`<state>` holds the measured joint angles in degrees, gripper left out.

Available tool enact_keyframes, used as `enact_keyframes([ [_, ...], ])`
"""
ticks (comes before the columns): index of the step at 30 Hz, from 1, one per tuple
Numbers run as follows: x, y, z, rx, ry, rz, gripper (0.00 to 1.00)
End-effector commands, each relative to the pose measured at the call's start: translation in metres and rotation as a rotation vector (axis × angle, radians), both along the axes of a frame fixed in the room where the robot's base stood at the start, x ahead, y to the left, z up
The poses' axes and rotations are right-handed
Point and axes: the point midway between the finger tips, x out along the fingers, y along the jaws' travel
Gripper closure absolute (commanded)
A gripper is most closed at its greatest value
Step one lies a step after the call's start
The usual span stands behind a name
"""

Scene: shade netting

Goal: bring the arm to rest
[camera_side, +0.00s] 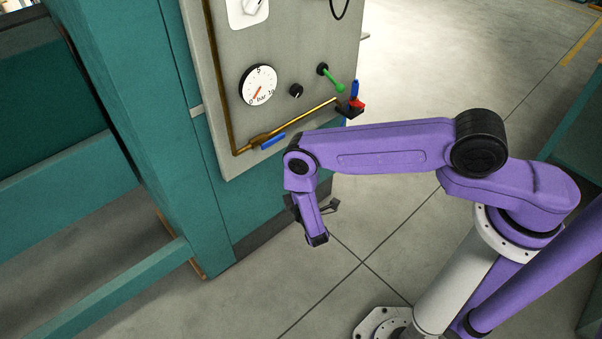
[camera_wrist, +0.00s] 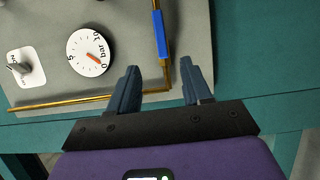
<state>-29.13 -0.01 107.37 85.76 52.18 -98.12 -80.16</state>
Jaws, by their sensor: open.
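My arm reaches left across the side view, with its wrist bent down in front of the lower edge of the grey panel (camera_side: 225,85). My gripper (camera_wrist: 160,66) shows clearly in the wrist view. Its two dark blue-grey fingers stand apart with nothing held between them. The panel, a brass pipe (camera_wrist: 62,103) and a blue valve handle (camera_wrist: 160,36) lie beyond the fingers. The handle appears above the gap between the fingertips. In the side view the fingers are small and dark, and I see no contact with the panel there.
Teal framing (camera_side: 205,185) stands behind. The tiled floor (camera_side: 400,215) below my arm is clear.

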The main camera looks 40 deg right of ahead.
Motion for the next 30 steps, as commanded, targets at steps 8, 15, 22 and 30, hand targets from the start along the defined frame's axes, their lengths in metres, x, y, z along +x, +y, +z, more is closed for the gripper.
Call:
enact_keyframes([
  [8,0.05,0.047,0.026,0.288,0.098,0.102,0.51],
  [15,0.071,0.111,0.069,0.612,0.293,0.224,0.51],
  [22,0.047,0.162,0.121,0.84,0.526,0.31,0.51],
  [30,-0.027,0.185,0.188,0.987,0.832,0.35,0.51],
])
